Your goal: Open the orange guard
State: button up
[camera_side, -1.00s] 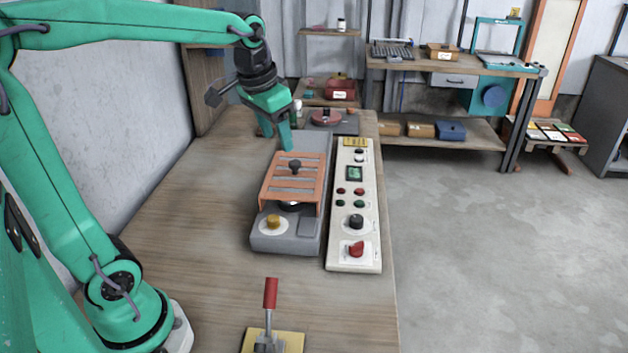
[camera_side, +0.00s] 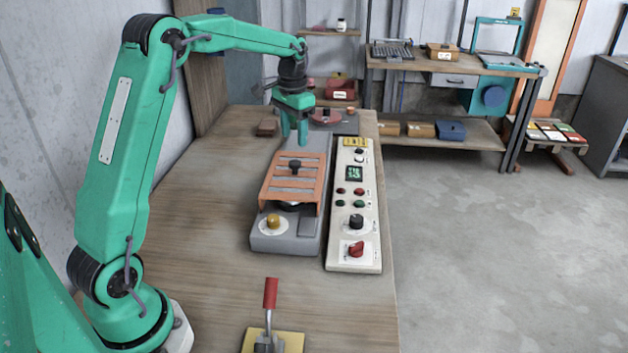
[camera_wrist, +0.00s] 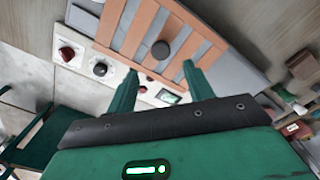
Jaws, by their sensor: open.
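The orange guard (camera_side: 284,187) is a slatted cover lying over the grey machine (camera_side: 258,241), with a black knob (camera_side: 295,166) on top. It looks closed, with a dark part showing under its near edge. In the wrist view the guard (camera_wrist: 133,31) and its round knob (camera_wrist: 160,50) lie beyond the fingers. My gripper (camera_side: 294,139) is open and empty, above the far part of the machine, behind the guard and apart from it. In the wrist view my gripper (camera_wrist: 157,82) shows two spread green fingers with nothing between them.
A cream control panel (camera_side: 342,254) with buttons and knobs runs along the machine's right side. A yellow knob (camera_side: 273,221) sits at its near end. A red-handled lever (camera_side: 270,293) stands at the table's front. The wooden table (camera_side: 195,215) is clear to the left.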

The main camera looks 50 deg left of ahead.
aim_at(295, 162)
jog(key=shift+a+f, duration=0.1)
jog(key=shift+f, duration=0.15)
jog(key=shift+f, duration=3.75)
jog(key=shift+w, duration=0.15)
grip_shut()
